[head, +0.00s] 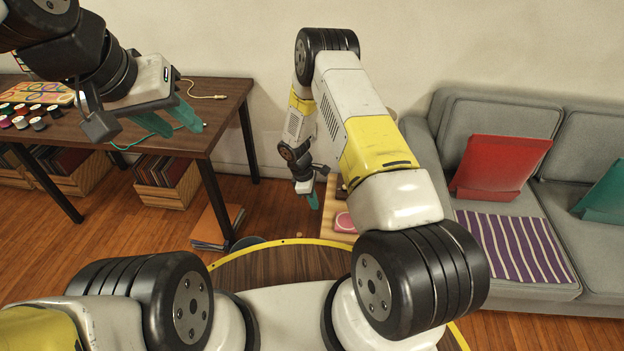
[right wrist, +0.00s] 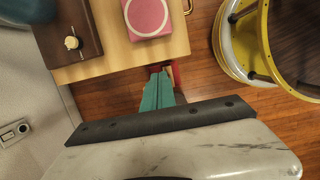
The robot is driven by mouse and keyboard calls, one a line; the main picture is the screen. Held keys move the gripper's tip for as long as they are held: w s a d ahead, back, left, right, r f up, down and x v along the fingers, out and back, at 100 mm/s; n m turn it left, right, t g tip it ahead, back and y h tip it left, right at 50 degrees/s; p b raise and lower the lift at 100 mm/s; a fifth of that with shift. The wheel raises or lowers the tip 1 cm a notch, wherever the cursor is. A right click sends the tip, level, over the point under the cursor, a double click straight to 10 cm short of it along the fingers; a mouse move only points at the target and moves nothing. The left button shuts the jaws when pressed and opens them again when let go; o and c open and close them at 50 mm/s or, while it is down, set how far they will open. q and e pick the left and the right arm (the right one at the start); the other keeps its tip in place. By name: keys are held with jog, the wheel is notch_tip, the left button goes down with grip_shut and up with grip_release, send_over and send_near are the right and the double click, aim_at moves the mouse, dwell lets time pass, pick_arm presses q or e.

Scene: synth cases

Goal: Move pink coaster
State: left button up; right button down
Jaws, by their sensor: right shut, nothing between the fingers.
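The pink coaster (head: 345,222) lies on a light wooden side table (head: 329,228) beside the sofa, partly hidden by my right arm in the head view. In the right wrist view the pink coaster (right wrist: 147,15) shows at the top, with a pale ring on it, near the table's edge. My right gripper (head: 314,201) is shut and empty, with its teal fingertips (right wrist: 157,90) just off the table edge in the wrist view, apart from the coaster. My left gripper (head: 174,120) is open and empty near the dark desk's front edge.
A dark brown box with a knob (right wrist: 72,42) sits beside the coaster. A dark desk (head: 222,95) with spools stands left, wooden crates (head: 167,183) below it. A grey sofa (head: 520,290) stands right. A yellow-rimmed round thing (right wrist: 238,62) is near the side table.

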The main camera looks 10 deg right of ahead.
aim_at(332, 223)
jog(key=d+f, duration=0.1)
jog(key=f, duration=0.1)
jog(key=s+d+f, duration=0.1)
jog(key=f, duration=0.2)
jog(key=d+f, duration=0.2)
jog(key=shift+s+f, duration=0.15)
jog(key=shift+f, duration=0.05)
jog(key=shift+s+d, duration=0.2)
jog(key=shift+d, duration=0.6)
jog(key=s+d, duration=0.1)
jog(key=d, duration=0.3)
jog(key=s+d, duration=0.1)
jog(key=d, duration=0.4)
jog(key=s+d, duration=0.2)
jog(key=d, duration=0.3)
